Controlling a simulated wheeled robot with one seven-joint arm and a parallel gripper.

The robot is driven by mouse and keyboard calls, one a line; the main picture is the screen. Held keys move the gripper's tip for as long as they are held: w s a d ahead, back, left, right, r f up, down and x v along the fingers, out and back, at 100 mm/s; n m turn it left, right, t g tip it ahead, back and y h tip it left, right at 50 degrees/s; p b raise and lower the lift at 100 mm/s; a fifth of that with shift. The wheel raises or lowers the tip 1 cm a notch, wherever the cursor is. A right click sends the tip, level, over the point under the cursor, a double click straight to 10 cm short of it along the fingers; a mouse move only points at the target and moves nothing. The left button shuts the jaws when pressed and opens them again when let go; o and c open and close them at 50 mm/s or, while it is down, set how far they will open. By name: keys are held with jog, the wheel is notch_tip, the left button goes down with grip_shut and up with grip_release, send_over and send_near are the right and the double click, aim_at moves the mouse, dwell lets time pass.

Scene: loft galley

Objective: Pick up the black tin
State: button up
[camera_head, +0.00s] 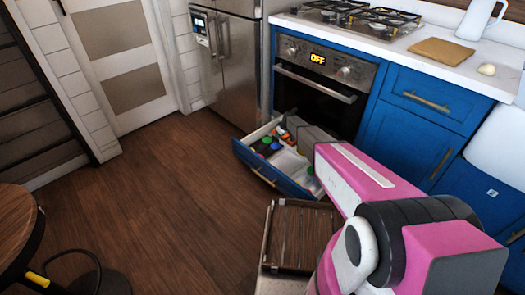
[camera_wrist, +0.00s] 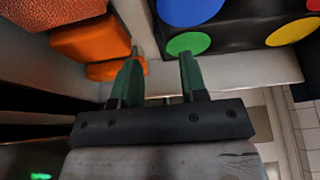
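A black object with blue, green, red and yellow round spots (camera_wrist: 235,40) fills the upper right of the wrist view; it may be the black tin. In the head view a dark item with coloured spots (camera_head: 265,147) lies in the left part of the open drawer (camera_head: 247,163), small and hard to make out. My gripper (camera_wrist: 161,60) is open, its two dark green fingers apart with nothing visibly held between them. The right fingertip is close to the green spot; I cannot tell whether it touches. In the head view my pink arm hides part of the drawer.
An orange object (camera_wrist: 92,42) is just left of my fingers in the wrist view. The drawer sits below the oven (camera_head: 318,85), beside the steel fridge (camera_head: 228,55). A slatted wooden crate (camera_head: 300,237) is in front.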

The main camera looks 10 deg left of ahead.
jog(key=shift+d+x, duration=0.15)
jog(key=shift+x, duration=1.3)
jog(key=shift+d+x, duration=0.15)
jog(key=shift+x, duration=1.35)
jog(key=shift+s+f, duration=0.1)
jog(key=shift+s, duration=0.1)
grip_shut()
